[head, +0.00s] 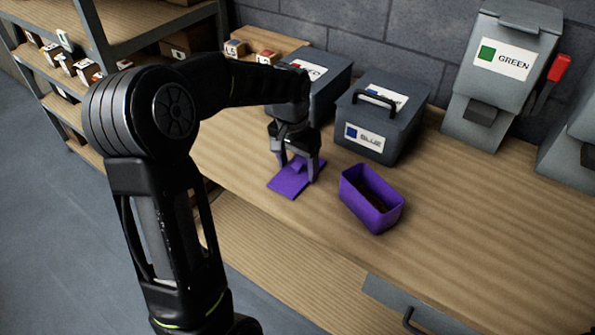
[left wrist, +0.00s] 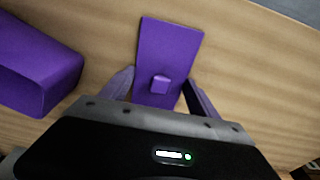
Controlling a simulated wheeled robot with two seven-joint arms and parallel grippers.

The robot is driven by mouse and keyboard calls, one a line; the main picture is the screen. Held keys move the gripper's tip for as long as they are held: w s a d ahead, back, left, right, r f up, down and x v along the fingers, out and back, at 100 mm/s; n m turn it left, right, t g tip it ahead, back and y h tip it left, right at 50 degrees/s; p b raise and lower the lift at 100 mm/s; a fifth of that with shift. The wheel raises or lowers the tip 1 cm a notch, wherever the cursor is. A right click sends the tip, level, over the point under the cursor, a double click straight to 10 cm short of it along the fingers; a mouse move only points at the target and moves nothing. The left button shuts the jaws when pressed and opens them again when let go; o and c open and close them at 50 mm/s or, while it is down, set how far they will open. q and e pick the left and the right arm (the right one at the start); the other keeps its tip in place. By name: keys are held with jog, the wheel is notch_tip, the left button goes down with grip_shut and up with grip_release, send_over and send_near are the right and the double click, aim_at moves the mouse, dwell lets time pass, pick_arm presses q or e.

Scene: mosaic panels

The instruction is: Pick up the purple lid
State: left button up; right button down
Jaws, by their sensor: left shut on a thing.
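The purple lid (head: 288,185) is a flat rectangular plate with a small knob, on or just above the wooden workbench; I cannot tell whether there is a gap under it. My left gripper (head: 297,171) points down over it, shut on it with one finger at each long side. In the left wrist view the lid (left wrist: 170,45) lies between the two fingers, its knob facing up towards the camera. An open purple box (head: 363,207) stands to the right of the lid, apart from it. My right gripper is not in view.
A grey lidded box labelled BLUE (head: 385,140) and another grey box (head: 326,76) stand behind. A grey bin labelled GREEN (head: 497,82) stands at the back right. Shelves with small lettered blocks (head: 70,66) are at left. The bench right of the purple box is clear.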

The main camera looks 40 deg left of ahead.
aim_at(297, 165)
pick_arm(q)
jog(key=shift+c, duration=1)
notch_tip(297, 165, up, 10)
jog(key=shift+r+b, duration=0.1)
jog(key=shift+b, duration=0.25)
